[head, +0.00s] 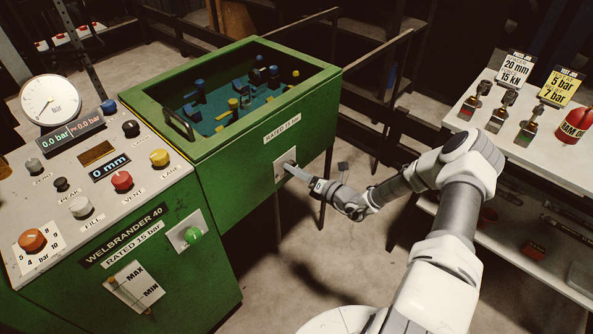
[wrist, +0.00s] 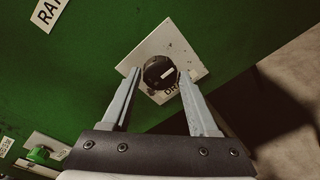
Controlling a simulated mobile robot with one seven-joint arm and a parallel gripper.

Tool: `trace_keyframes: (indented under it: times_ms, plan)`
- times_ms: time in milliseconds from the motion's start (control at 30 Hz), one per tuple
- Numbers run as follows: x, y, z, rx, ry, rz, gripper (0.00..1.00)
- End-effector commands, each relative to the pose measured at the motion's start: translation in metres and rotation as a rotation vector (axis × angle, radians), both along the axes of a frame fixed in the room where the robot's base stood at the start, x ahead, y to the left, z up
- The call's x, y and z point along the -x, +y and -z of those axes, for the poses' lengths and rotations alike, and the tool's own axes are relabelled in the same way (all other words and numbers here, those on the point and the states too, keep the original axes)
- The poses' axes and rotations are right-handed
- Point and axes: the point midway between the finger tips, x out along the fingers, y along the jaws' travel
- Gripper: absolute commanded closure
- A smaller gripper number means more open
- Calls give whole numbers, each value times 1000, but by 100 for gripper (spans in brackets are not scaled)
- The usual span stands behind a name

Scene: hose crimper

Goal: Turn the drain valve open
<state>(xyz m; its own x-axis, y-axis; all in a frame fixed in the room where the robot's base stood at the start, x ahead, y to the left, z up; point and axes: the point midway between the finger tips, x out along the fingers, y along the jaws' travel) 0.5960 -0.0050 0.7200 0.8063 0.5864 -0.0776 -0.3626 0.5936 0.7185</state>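The drain valve is a round black knob (wrist: 160,72) with a white mark, on a pale square plate (wrist: 178,50) on the green cabinet side. The letters "DR" show below it, the rest hidden by a finger. In the head view the plate (head: 279,172) shows below the "RATED 15 bar" label, with the knob partly hidden. My gripper (wrist: 157,78) is open, its two grey fingers apart with the tips on either side of the knob's lower part. I cannot tell whether they touch it. It also shows in the head view (head: 291,169) at the plate.
A green knob (head: 193,235) on a pale plate sits on the cabinet front to the left. The control panel (head: 60,190) carries several coloured knobs and a gauge (head: 50,100). A white shelf (head: 473,118) with tags stands at right. Floor beside the cabinet is mostly clear.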

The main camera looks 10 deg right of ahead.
Motion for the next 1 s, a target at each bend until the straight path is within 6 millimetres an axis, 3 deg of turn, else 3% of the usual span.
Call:
trace_keyframes:
  times_ms: [33, 100, 533, 1000]
  plan:
    - [0, 0, 0, 0, 0, 0, 29]
    - [0, 0, 0, 1, -1, 0, 19]
    - [9, -8, -2, 2, -2, 0, 19]
    - [97, -72, -11, 1, 0, 3, 19]
